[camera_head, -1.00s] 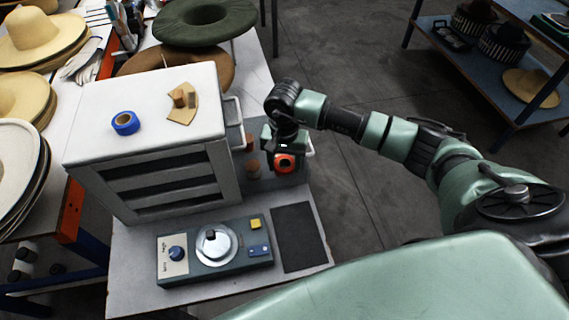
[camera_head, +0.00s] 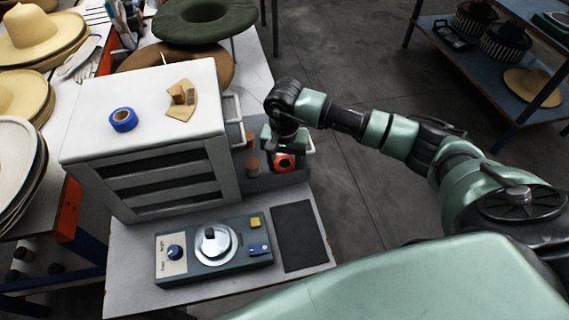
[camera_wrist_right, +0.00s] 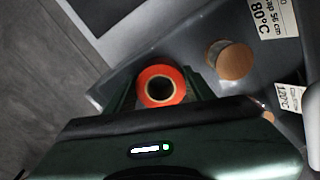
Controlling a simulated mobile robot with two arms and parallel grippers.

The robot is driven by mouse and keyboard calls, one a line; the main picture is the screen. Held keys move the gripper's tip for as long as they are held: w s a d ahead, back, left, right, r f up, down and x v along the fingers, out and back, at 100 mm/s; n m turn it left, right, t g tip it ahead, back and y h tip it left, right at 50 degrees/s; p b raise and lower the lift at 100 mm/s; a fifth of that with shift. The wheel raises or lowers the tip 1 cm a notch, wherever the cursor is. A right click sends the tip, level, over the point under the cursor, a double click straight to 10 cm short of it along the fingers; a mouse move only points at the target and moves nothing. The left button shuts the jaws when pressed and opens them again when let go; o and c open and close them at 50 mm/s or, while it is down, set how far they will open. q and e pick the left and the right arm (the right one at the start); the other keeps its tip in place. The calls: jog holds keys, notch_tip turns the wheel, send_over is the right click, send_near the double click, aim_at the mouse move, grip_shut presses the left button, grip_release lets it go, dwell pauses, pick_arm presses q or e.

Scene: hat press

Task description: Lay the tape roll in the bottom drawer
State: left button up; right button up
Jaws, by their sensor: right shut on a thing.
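An orange-red tape roll (camera_head: 286,162) is held in my right gripper (camera_head: 284,150). In the right wrist view the tape roll (camera_wrist_right: 161,86) sits between the two fingers, its round hole facing the camera. The gripper is shut on it, just right of the white drawer cabinet (camera_head: 150,92). A low grey drawer (camera_head: 268,183) is pulled out to the right under the gripper, with a handle at its far right end. Whether the roll touches the drawer floor I cannot tell. My left gripper is out of view.
Brown wooden spools (camera_head: 252,166) and paper labels (camera_wrist_right: 276,16) are in the drawer, close to the roll. A blue tape roll (camera_head: 123,119) and a tan piece (camera_head: 182,99) lie on the cabinet top. A control box (camera_head: 213,249) and dark mat (camera_head: 298,236) are in front.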

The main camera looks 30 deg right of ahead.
jog(key=o, duration=1.4)
jog(key=shift+o, duration=0.2)
jog(key=shift+r, duration=0.1)
jog(key=shift+r+p, duration=2.2)
jog(key=shift+r, duration=2)
